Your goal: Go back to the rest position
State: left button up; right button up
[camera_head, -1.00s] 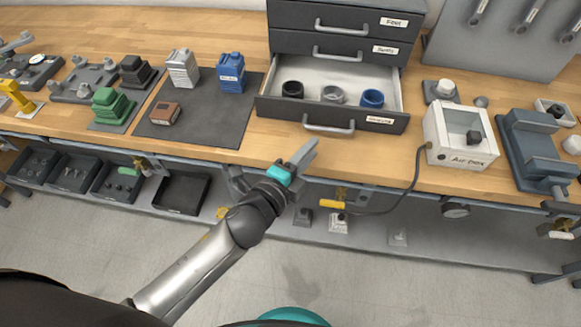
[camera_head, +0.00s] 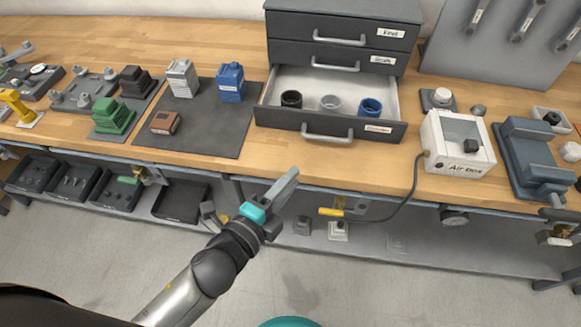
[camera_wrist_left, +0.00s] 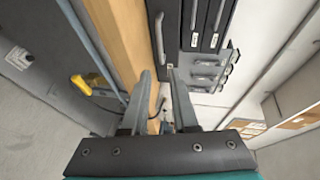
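My left gripper (camera_head: 284,190) is in front of the bench's front edge in the head view, below the open drawer and apart from it. In the left wrist view its two fingers (camera_wrist_left: 160,82) stand apart with nothing between them. My right gripper is in neither view now.
The wooden bench (camera_head: 300,160) runs across the head view. The bottom drawer (camera_head: 345,91) of the dark cabinet is open, with black, grey and blue rings inside. An air box (camera_head: 455,155) stands to its right, a dark mat (camera_head: 205,125) to its left. A shelf (camera_head: 385,238) lies below.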

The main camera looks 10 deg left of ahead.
pick_arm(q)
jog(key=s+a+f+n+g+y, duration=0.2)
jog(key=a+f+n, duration=0.1)
jog(key=f, duration=0.6)
jog(key=s+a+f+n+g+y, duration=0.1)
jog(key=s+a+f+n+g, duration=0.15)
jog(key=f, duration=0.55)
jog(key=s+a+f+n+g+y, duration=0.2)
jog(key=s+a+f+n, duration=0.15)
jog(key=f, duration=0.55)
jog(key=s+a+f+n+g, duration=0.1)
jog(key=s+f+n+g, duration=0.1)
jog(key=s+f, duration=0.3)
jog(key=s+a+f+n+g, duration=0.1)
jog(key=s+f+n, duration=0.3)
jog(key=s, duration=0.6)
jog(key=s+a+f+n+g+y, duration=0.1)
jog(key=s+f+n+g, duration=0.3)
jog(key=s, duration=0.4)
jog(key=shift+s+a+f, duration=0.2)
jog(key=shift+a+f, duration=0.2)
jog(key=shift+f, duration=0.4)
